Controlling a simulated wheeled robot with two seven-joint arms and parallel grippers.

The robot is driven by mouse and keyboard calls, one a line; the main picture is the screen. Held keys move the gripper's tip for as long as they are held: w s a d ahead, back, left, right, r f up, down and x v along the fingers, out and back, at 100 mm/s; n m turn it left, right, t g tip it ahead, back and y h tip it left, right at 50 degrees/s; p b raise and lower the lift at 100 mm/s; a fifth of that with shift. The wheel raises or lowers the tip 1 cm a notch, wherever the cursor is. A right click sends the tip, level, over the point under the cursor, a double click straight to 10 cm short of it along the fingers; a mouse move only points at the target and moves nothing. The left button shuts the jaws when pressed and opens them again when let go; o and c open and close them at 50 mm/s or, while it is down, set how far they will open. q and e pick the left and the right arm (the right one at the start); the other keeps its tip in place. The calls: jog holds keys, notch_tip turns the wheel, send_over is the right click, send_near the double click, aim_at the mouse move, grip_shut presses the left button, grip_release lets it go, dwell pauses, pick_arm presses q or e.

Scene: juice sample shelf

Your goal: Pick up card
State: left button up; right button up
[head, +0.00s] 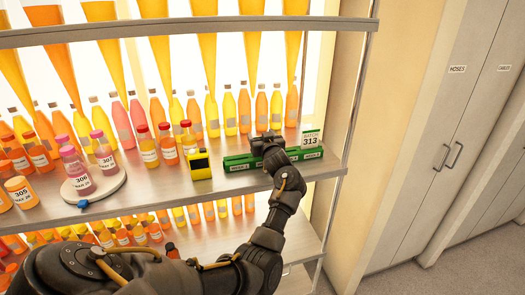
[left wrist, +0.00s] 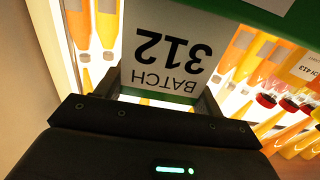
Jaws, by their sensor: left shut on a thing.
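A white card reading "BATCH 312" (left wrist: 170,48) appears upside down in the left wrist view, between the fingers of my left gripper (head: 266,140). The gripper is shut on this card, just above the long green holder (head: 238,162) on the shelf. In the head view the gripper hides the card. A second white card reading "BATCH 313" (head: 311,139) stands upright at the right end of the holder, beside the gripper. Green also shows in the left wrist view at the upper right (left wrist: 262,8). I cannot tell whether the held card touches the holder. My right gripper is out of view.
A yellow-and-black device (head: 199,166) stands left of the holder. Red-capped bottles (head: 168,146) and a round white stand (head: 93,188) with pink bottles are farther left. Rows of bottles stand behind. An upper shelf edge (head: 180,27) crosses above; a metal post (head: 358,100) stands right.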

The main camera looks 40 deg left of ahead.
pick_arm(q)
jog(key=c, duration=0.3)
jog(key=shift+c, duration=0.2)
